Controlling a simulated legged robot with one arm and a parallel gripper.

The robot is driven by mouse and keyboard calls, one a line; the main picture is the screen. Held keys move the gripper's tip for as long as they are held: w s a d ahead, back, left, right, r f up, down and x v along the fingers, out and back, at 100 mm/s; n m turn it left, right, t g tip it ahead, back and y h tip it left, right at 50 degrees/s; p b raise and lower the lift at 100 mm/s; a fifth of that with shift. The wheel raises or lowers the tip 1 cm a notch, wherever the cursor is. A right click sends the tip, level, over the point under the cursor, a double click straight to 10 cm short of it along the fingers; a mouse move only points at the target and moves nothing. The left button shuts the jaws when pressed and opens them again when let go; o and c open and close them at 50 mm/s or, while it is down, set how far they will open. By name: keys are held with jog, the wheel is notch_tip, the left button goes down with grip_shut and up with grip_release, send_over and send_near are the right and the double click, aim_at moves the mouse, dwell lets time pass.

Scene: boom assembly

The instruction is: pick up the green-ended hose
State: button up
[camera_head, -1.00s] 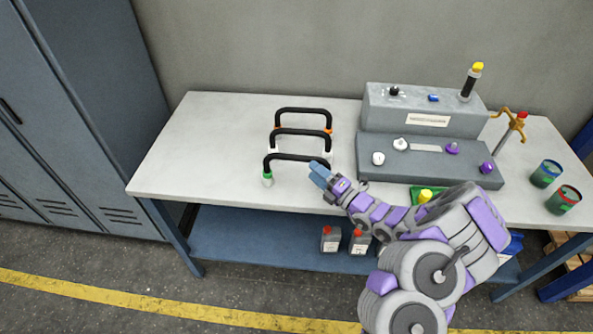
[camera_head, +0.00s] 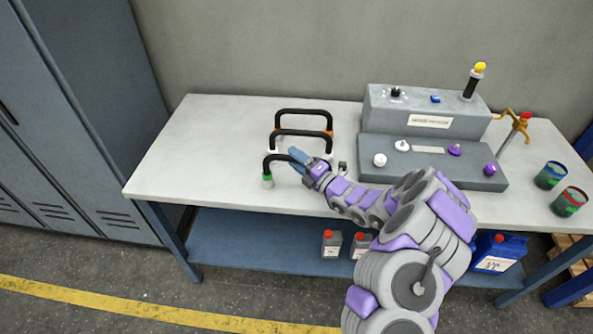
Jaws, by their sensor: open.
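The green-ended hose (camera_head: 267,167) is a black arched hose standing on the table (camera_head: 165,165), nearest the front edge of three hoses. Its green left end shows; its right part is hidden behind my gripper. My gripper (camera_head: 296,157) is open, its blue fingers over the top bar of this hose. I cannot tell whether the fingers touch it. Behind it stand a white-ended hose (camera_head: 300,131) and an orange-ended hose (camera_head: 303,111).
A grey stepped console (camera_head: 435,165) with knobs stands right of the hoses. A brass tap (camera_head: 513,122) and two cans (camera_head: 550,175) are at the far right. The table left of the hoses is clear. Bottles (camera_head: 331,244) stand on the lower shelf.

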jog(key=shift+d, duration=0.1)
grip_shut()
jog(key=shift+f, duration=0.1)
dwell(0.4)
